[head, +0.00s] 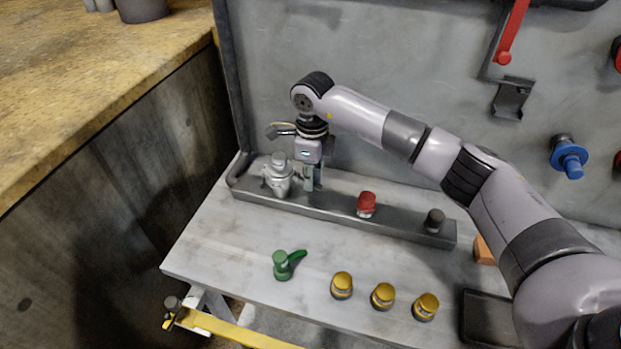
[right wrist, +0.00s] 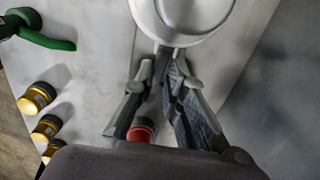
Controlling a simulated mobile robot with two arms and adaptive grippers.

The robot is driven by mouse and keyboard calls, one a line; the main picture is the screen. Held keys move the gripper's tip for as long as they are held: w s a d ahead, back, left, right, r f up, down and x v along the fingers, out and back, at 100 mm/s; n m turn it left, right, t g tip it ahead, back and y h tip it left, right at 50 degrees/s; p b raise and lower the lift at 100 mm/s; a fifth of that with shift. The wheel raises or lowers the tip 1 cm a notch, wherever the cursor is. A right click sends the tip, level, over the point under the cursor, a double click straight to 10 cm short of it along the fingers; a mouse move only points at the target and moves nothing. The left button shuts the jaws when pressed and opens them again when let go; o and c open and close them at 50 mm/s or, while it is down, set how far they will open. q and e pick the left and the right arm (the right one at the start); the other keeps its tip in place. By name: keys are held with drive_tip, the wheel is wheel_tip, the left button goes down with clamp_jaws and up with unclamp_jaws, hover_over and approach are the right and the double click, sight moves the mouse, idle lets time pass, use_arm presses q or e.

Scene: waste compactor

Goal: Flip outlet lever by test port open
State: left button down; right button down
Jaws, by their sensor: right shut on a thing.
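A silver valve-like fitting (head: 279,180) stands at the left end of a long grey tray on the bench. In the right wrist view its pale rounded body (right wrist: 190,15) is at the top, cut by the frame edge. My right gripper (head: 312,180) points down beside the fitting's right side. In the right wrist view its fingertips (right wrist: 168,58) come together at the fitting's near side, shut on a part of it. The gripped part, possibly the lever, is mostly hidden between the fingers. No label marks the test port. My left gripper is not in view.
A red-capped fitting (head: 366,203) and a dark knob (head: 434,220) stand farther right along the grey tray (head: 400,228). A green lever valve (head: 283,265) and yellow-capped fittings (head: 382,296) stand in front. A grey panel (head: 400,60) rises behind.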

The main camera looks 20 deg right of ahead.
drive_tip(key=shift+a+r+g+h+b, duration=0.2)
drive_tip(key=shift+g+h+b, duration=0.35)
drive_tip(key=shift+h, duration=0.35)
drive_tip(key=shift+a+r+g+h+b, duration=0.1)
drive_tip(key=shift+r+g+h+b, duration=0.2)
drive_tip(key=shift+g+h, duration=0.5)
drive_tip(key=shift+f, duration=0.1)
drive_tip(key=c, duration=1.5)
unclamp_jaws()
drive_tip(key=shift+r, duration=0.2)
drive_tip(key=shift+w+r, duration=0.1)
drive_tip(key=shift+r, duration=0.15)
drive_tip(key=v, duration=1.1)
drive_tip(key=shift+a+r, duration=0.1)
drive_tip(key=shift+a, duration=0.2)
